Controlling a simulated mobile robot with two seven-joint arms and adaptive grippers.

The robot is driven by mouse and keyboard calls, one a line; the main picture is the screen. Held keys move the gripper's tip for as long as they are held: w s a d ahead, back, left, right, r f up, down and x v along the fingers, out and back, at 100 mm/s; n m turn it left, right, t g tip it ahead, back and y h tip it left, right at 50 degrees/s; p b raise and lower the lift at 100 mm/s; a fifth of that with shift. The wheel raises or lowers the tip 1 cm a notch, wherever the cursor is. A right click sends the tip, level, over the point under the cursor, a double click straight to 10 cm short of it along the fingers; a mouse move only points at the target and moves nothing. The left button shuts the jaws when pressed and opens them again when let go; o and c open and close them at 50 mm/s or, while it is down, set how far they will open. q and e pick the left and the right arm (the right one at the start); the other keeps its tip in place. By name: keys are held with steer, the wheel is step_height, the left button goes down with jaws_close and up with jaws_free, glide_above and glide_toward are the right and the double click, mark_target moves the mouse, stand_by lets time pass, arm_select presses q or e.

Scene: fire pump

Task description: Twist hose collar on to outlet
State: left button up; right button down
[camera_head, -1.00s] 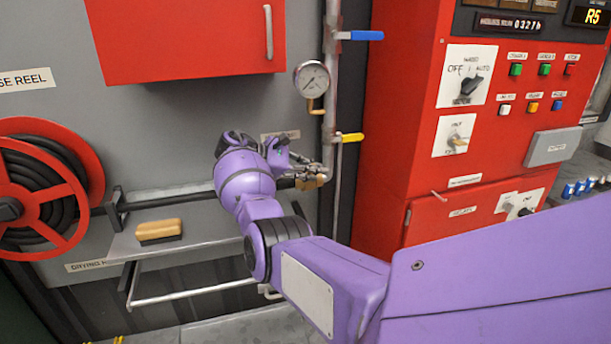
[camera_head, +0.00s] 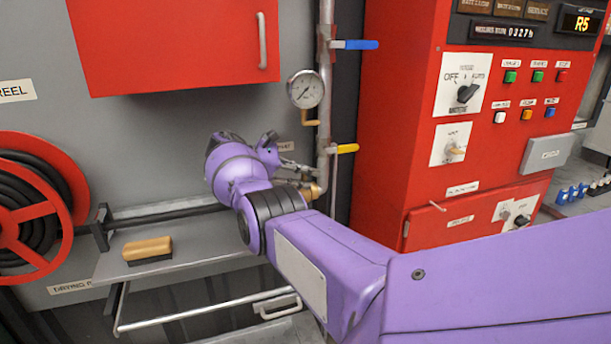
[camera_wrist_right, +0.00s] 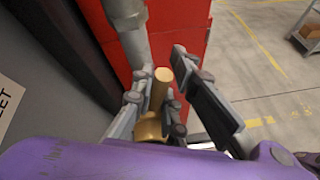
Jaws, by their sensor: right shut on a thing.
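My right gripper (camera_head: 298,178) is at the lower end of the grey vertical pipe (camera_head: 325,100), below the gauge. In the wrist view its fingers (camera_wrist_right: 158,105) stand on both sides of a brass part, which I take to be the hose collar (camera_wrist_right: 148,128), and are shut on it. A narrower brass cylinder (camera_wrist_right: 160,88) shows between the fingers. Brass (camera_head: 316,190) also shows by the pipe's bottom bend in the head view. My wrist and fingers hide most of the joint, so I cannot tell how far the collar sits on the outlet. My left gripper is not in view.
A pressure gauge (camera_head: 306,89), a blue lever (camera_head: 361,45) and a yellow lever (camera_head: 347,148) are close above the gripper. A red control cabinet (camera_head: 385,150) stands right. A brush (camera_head: 147,249) lies on the shelf (camera_head: 200,262); a red hose reel (camera_head: 70,200) is left.

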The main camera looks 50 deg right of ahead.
steer(key=shift+w+r, duration=0.1)
steer(key=shift+r, duration=0.05)
steer(key=c, duration=1.7)
jaws_free()
steer(key=shift+w+f, duration=0.15)
steer(key=shift+f, duration=0.05)
steer(key=shift+c, duration=0.2)
steer(key=shift+r, duration=0.25)
step_height(320, 180, up, 9)
steer(key=shift+d+f, duration=0.1)
steer(key=shift+r, duration=0.5)
steer(key=shift+f, duration=0.15)
